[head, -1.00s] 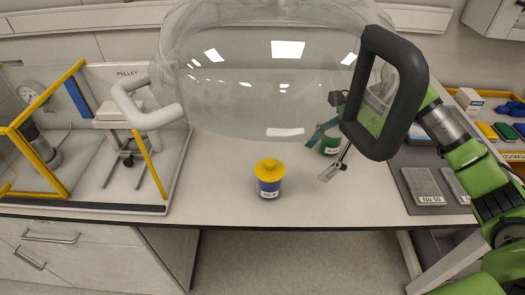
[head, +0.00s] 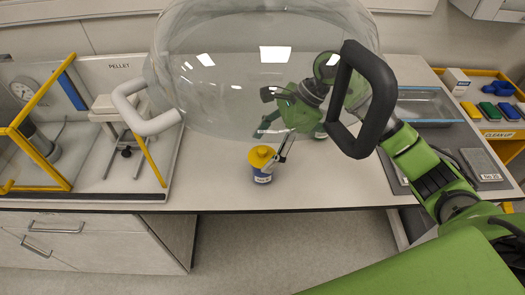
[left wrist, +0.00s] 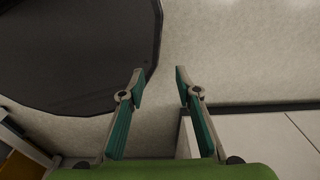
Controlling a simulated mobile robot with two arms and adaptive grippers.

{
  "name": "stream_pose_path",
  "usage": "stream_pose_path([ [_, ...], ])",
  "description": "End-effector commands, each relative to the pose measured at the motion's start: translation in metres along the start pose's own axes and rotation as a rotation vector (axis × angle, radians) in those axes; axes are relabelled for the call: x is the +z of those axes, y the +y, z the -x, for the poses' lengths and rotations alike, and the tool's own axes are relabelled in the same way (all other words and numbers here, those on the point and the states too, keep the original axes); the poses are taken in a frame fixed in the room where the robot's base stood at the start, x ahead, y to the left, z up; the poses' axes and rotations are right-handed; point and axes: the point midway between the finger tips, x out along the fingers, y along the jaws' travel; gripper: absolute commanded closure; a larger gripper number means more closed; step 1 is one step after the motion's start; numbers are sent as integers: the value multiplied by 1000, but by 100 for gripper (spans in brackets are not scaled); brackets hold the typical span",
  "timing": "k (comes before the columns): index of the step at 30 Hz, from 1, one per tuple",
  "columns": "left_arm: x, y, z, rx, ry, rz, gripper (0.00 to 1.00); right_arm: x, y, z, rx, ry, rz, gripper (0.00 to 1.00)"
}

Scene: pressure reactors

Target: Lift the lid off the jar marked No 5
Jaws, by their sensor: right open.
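The blue jar (head: 263,177) stands upright near the bench's front edge. A knobbed yellow lid (head: 261,155) sits on it, and its white label is too small to read surely. My right gripper (head: 268,149) is open, reaching in from the right. One finger is behind the lid and the other at its right front side; I cannot tell whether they touch it. My left gripper (left wrist: 160,75) is open and empty in the left wrist view, above the floor, and does not show in the head view.
A large clear dome with a white handle (head: 147,115) and a black handle (head: 342,100) fills the upper middle of the view. A green jar (head: 320,133) is partly hidden behind my right arm. A yellow-framed enclosure (head: 62,165) stands left. The bench left of the jar is clear.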

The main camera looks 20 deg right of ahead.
Motion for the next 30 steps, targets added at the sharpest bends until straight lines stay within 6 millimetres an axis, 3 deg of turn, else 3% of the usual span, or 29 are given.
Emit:
stream_pose_path([
  [3, 2, 0, 9, 1, -4, 0, 69, 1, 1, -8, 3, 0, -3, 28],
  [11, 12, 2, 9, 2, -19, -1, 69, -1, 0, -13, 0, 1, -1, 28],
  [15, 14, 2, 9, 3, -23, -1, 69, -1, 0, -13, 0, 1, -1, 59],
  [16, 14, 2, 9, 3, -23, -1, 69, -1, 0, -12, 0, 1, -1, 61],
  [30, 14, 2, 5, 3, -22, -1, 69, 2, 0, -9, -2, 1, 1, 61],
])
